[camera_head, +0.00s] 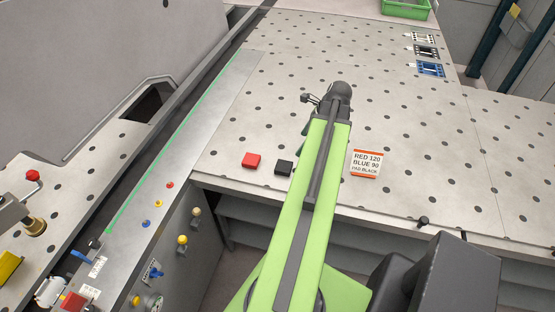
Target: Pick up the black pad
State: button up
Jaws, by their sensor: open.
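The black pad (284,168) is a small dark block lying on the perforated metal table near its front edge. It sits just left of my green arm, with its top and front in plain view. My gripper (306,99) is small and dark at the far end of the arm. It is open, its jaws point left, and nothing shows between them. It is farther back over the table than the black pad and apart from it.
A red block (251,160) lies just left of the black pad. Several small plates, one blue (430,69), and a green crate (405,9) are farther back. Much of the table is clear.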

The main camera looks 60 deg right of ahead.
jog(key=b, duration=1.2)
send_over(284, 166)
jog(key=s, duration=0.3)
jog(key=f, duration=0.7)
jog(key=d+f, duration=0.1)
jog(key=f, duration=0.3)
jog(key=shift+f, duration=0.15)
jog(key=shift+w+a, duration=0.1)
jog(key=shift+w, duration=0.05)
jog(key=b+x, duration=0.4)
jog(key=x, duration=0.1)
jog(key=shift+w+f, duration=0.1)
jog(key=shift+w, duration=0.15)
jog(key=shift+r, duration=0.2)
jog(key=c, duration=1.6)
